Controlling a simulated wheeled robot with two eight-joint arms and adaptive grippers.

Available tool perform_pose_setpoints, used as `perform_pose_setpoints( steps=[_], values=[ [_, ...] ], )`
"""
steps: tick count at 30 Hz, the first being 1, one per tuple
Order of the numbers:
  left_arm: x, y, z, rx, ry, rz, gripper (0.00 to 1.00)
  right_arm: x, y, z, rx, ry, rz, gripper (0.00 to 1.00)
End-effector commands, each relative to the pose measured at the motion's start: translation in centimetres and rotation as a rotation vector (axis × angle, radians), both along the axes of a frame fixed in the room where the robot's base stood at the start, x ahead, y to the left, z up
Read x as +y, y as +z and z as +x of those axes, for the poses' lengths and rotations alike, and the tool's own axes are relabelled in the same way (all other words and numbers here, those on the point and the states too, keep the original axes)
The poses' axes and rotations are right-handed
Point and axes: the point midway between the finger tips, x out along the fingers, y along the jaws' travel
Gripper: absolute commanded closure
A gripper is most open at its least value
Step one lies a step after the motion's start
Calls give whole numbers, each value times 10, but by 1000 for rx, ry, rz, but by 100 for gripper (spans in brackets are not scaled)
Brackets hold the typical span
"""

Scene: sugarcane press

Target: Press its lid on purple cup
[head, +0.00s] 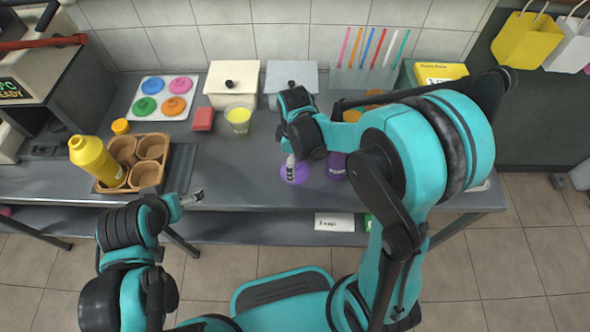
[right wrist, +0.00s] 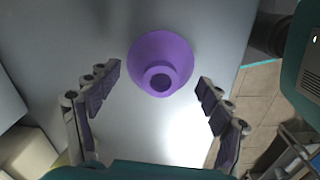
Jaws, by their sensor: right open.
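A light purple lid (head: 296,173) with a round centre lies near the counter's front edge in the head view. In the right wrist view the lid (right wrist: 160,55) sits between and slightly beyond the fingertips. My right gripper (right wrist: 158,84) is open and empty, one finger to each side of the lid with gaps. In the head view this gripper (head: 291,168) hangs over the lid and covers part of it. A dark purple cup (head: 335,167) stands just right of the lid, partly hidden by my right arm. My left gripper (head: 193,198) is at the counter's front edge, away from both.
A mat (head: 139,108) with several coloured lids lies at the back left. A brown carrier (head: 147,175) with a yellow bottle (head: 97,160), a red block (head: 203,119) and a yellow-filled cup (head: 238,118) stand left. White (head: 232,80) and grey (head: 292,74) boxes stand behind. The counter left of the lid is clear.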

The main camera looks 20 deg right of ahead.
Motion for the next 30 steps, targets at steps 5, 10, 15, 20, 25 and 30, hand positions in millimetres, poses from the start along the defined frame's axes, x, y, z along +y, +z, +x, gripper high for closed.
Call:
perform_pose_setpoints(
  steps=[5,10,15,20,25,30],
  values=[
    [0,1,0,0,0,0,14,0,1,0,0,0,0,20],
    [0,1,0,0,0,0,14,0,1,0,0,0,0,40],
    [0,1,0,0,0,0,14,0,1,0,0,0,0,59],
    [0,1,0,0,0,0,14,0,1,0,0,0,0,59],
    [0,2,0,0,0,0,14,0,2,0,0,0,0,59],
    [0,7,0,0,0,0,14,0,11,0,0,0,0,73]
  ],
)
